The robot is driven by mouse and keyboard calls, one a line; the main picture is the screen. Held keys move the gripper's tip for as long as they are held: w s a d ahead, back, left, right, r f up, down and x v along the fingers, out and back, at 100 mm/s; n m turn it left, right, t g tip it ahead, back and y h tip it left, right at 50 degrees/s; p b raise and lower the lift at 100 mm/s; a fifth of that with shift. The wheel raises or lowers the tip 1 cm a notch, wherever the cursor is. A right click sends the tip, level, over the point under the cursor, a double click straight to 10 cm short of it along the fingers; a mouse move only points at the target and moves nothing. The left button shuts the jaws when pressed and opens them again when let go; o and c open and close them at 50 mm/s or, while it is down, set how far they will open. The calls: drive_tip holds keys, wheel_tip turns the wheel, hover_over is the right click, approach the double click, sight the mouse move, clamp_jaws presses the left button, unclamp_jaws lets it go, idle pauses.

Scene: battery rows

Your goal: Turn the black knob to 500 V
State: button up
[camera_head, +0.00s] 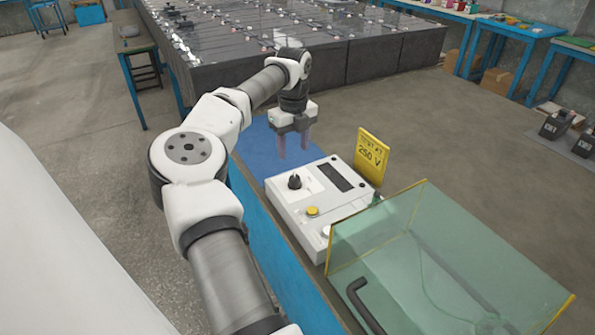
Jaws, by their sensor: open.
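The black knob (295,182) stands on the upper left of the white tester box (283,215), which rests on a blue-edged bench. The marks around the knob are too small to read, so its setting cannot be told. A dark display (335,177) is to the right of the knob, and a yellow button (312,211) is below it. My gripper (293,146) points down, open and empty, above the blue mat just behind the box. It is apart from the knob.
A yellow sign (371,156) reading 250 V stands behind the box. A clear greenish cover with yellow edges (450,250) and a dark handle is at the front right, close to the box. A blue mat (262,150) lies behind. Battery rows (290,50) fill the background.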

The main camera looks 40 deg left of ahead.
sight(295, 177)
wheel_tip(295, 177, down, 10)
drive_tip(key=shift+d+r+p, duration=0.1)
drive_tip(key=shift+r+p, duration=0.05)
drive_tip(key=shift+p, duration=0.6)
drive_tip(key=shift+c, duration=0.2)
drive_tip(key=c, duration=0.9)
